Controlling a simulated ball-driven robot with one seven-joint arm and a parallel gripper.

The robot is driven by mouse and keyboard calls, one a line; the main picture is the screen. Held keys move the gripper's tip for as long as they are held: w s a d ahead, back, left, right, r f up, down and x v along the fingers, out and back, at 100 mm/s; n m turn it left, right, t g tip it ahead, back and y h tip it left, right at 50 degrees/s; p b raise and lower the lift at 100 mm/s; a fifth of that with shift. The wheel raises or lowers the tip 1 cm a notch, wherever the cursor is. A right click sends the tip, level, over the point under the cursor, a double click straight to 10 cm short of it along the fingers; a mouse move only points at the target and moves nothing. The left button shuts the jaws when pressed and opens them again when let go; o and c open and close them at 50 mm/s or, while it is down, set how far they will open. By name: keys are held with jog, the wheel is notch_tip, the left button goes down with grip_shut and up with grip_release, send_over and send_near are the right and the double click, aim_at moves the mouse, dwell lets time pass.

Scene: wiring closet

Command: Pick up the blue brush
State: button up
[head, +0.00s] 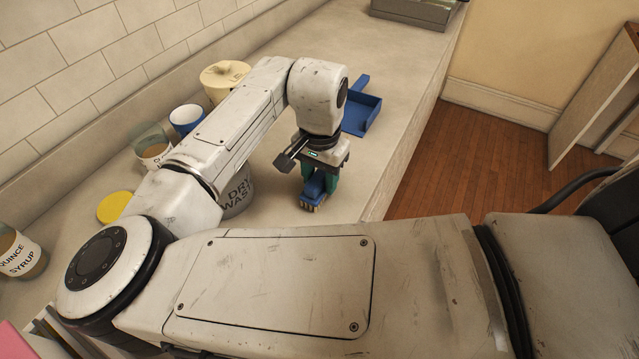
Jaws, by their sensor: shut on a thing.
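The blue brush (312,193) has a blue body and tan bristles along its lower edge. It is upright with its bristles down at the counter surface; I cannot tell whether they touch it. My gripper (320,182) points down from the arm's end and is shut on the brush, with its green fingers on the brush's sides. The upper part of the brush is partly hidden by the gripper.
A blue dustpan (362,114) lies behind my gripper. A grey "DRY WASTE" container (240,193) stands just left of it. Jars, a blue-and-white cup (187,119) and a yellow lid (114,207) are further left. The counter's front edge (408,150) is to the right.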

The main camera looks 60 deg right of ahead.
jog(key=shift+r, duration=0.1)
jog(key=shift+r, duration=0.55)
jog(key=s+d+r, duration=0.5)
jog(key=s+r, duration=0.6)
jog(key=s, duration=0.2)
jog(key=shift+d+r+b, duration=0.15)
jog(key=shift+r+b, duration=0.2)
jog(key=shift+b, duration=0.05)
